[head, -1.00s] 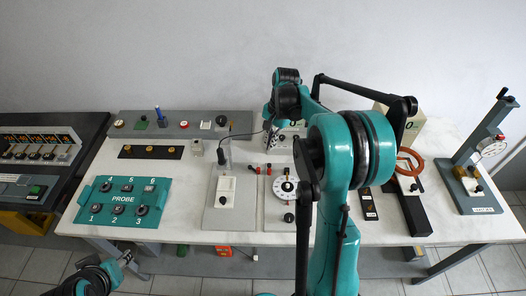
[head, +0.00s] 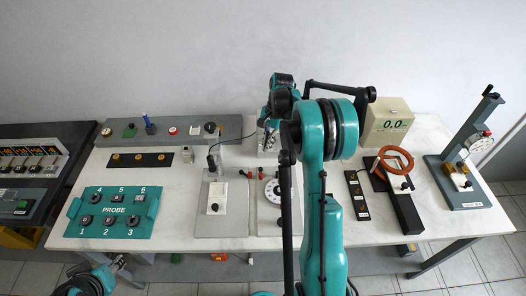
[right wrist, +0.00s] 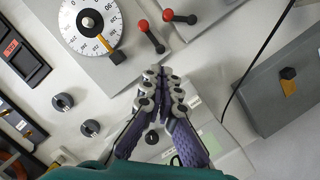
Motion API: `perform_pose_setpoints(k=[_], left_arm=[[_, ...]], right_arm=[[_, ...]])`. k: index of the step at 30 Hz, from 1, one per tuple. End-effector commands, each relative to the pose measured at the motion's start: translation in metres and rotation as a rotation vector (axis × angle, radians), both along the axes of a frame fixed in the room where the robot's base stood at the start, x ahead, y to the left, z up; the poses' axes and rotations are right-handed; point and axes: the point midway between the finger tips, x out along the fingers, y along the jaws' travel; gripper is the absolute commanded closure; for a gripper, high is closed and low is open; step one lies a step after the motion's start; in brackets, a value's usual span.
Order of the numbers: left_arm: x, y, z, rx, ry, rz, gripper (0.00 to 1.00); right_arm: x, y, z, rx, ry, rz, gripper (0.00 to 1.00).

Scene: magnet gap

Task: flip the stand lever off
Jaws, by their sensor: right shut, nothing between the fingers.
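A grey stand (head: 458,180) with a tilted post, a dial gauge and a black-tipped part at its top is at the table's right end. Two red-knobbed levers (head: 247,173) stand near a white dial plate at mid-table; they also show in the right wrist view (right wrist: 150,36). I cannot tell which part is the stand lever. My right gripper (right wrist: 160,82) is shut and empty, over a pale plate beyond the dial. In the head view my right arm largely hides that area. My left gripper (head: 127,270) is low, off the table's front edge, its jaws unclear.
A green probe panel (head: 112,225) lies at the left front. A grey panel (head: 170,139) with knobs runs along the back. An orange ring (head: 395,160) rests on a black holder near a display box (head: 387,128). A cable crosses near my right gripper.

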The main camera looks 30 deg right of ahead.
Motion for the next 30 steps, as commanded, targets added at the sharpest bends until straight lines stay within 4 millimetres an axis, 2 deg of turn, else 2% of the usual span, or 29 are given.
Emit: perform_pose_setpoints(k=[3,11,15,19,30], left_arm=[[0.0,0.0,-0.011,0.0,0.0,0.0,0.6],[0.0,0.0,-0.029,0.0,0.0,0.0,0.6],[0.0,0.0,-0.034,0.0,0.0,0.0,0.6],[0.0,0.0,-0.037,0.0,0.0,0.0,0.6],[0.0,0.0,-0.038,0.0,0.0,0.0,0.6]], right_arm=[[-0.001,0.006,-0.027,0.0,0.0,0.0,1.0],[-0.003,0.02,-0.081,0.0,0.0,0.002,1.0],[-0.007,0.042,-0.079,0.0,0.0,0.004,1.0],[-0.009,0.053,-0.078,0.0,0.0,0.001,1.0],[-0.01,0.059,-0.076,0.0,0.0,0.001,1.0]])
